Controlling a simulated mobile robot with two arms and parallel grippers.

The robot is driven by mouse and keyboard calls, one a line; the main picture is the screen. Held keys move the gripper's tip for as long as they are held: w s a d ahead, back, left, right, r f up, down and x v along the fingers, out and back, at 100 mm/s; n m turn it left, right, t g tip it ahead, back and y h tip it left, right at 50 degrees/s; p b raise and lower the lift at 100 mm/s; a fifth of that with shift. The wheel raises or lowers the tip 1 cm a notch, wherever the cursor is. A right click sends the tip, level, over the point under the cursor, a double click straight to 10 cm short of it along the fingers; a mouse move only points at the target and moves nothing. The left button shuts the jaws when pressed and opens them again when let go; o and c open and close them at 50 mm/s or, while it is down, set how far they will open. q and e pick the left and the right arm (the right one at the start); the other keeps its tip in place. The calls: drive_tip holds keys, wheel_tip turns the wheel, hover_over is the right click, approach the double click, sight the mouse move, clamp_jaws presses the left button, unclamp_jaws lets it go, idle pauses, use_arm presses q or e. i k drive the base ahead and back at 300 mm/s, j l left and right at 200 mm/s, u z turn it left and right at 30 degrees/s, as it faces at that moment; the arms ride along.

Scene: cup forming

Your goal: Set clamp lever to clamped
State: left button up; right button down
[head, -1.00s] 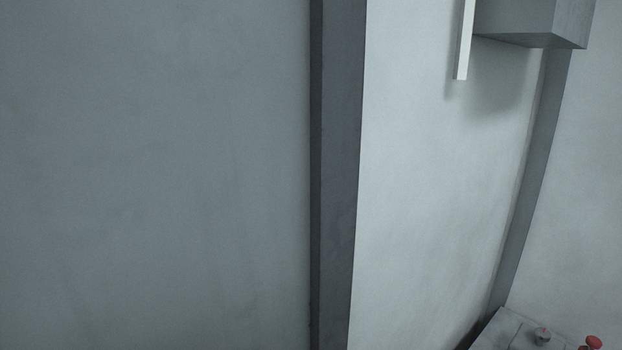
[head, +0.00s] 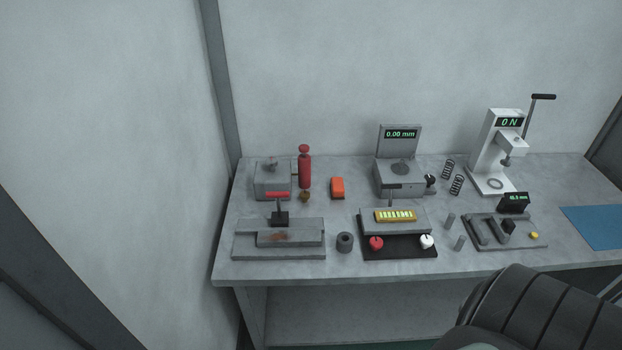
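A grey fixture (head: 240,252) lies at the front left of the workbench in the head view. At its back stands a dark upright piece with a red bar (head: 277,194) across its top, which may be the clamp lever; I cannot tell its setting from here. A stepped grey block (head: 262,241) with a brownish patch lies on the fixture. A dark rounded arm link of mine fills the bottom right corner. Neither of my grippers is in view.
The grey workbench (head: 300,268) holds a gauge (head: 400,180) reading 0.00 mm, a white press (head: 490,150) reading 0 N, a red cylinder (head: 304,168), an orange block (head: 338,188), a control box (head: 400,250) with red and white knobs, springs (head: 448,168), and a blue mat (head: 598,225).

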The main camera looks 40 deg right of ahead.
sight(278, 196)
drive_tip(key=z, duration=0.95)
drive_tip(key=l, duration=0.35)
